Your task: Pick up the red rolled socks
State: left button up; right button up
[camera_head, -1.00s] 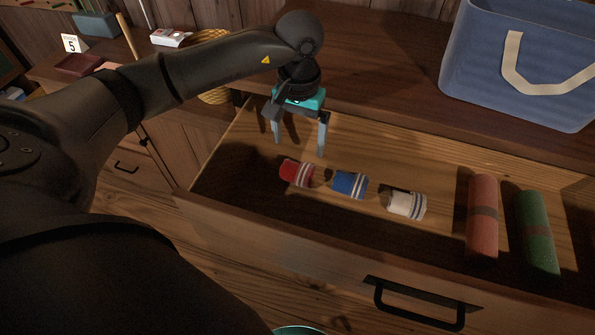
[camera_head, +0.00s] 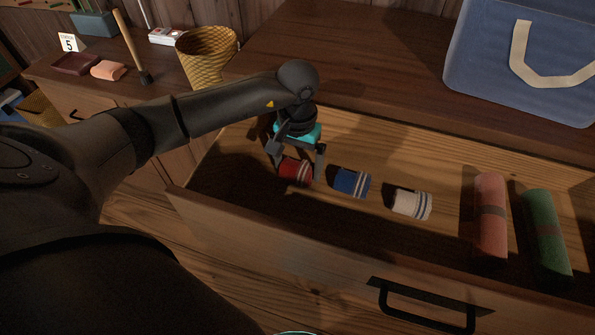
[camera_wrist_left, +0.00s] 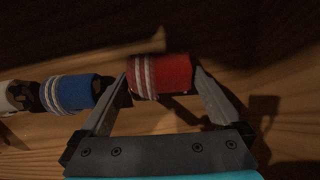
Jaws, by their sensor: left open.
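The red rolled socks (camera_head: 294,171) with white stripes lie in the open drawer, leftmost of a row of rolled socks. My left gripper (camera_head: 296,172) is lowered over them with its fingers open, one on each side. In the left wrist view the red rolled socks (camera_wrist_left: 160,77) lie between the tips of my left gripper (camera_wrist_left: 164,88); I cannot tell whether either finger touches them. My right gripper is not in view.
Blue rolled socks (camera_head: 351,182) and white rolled socks (camera_head: 411,202) lie to the right in the drawer (camera_head: 300,243). Further right are a pink roll (camera_head: 490,210) and a green roll (camera_head: 545,230). A blue bag (camera_head: 520,75) and a wicker basket (camera_head: 207,58) stand behind.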

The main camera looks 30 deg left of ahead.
pick_arm(q)
jog(key=shift+f, duration=0.1)
jog(key=c, duration=1)
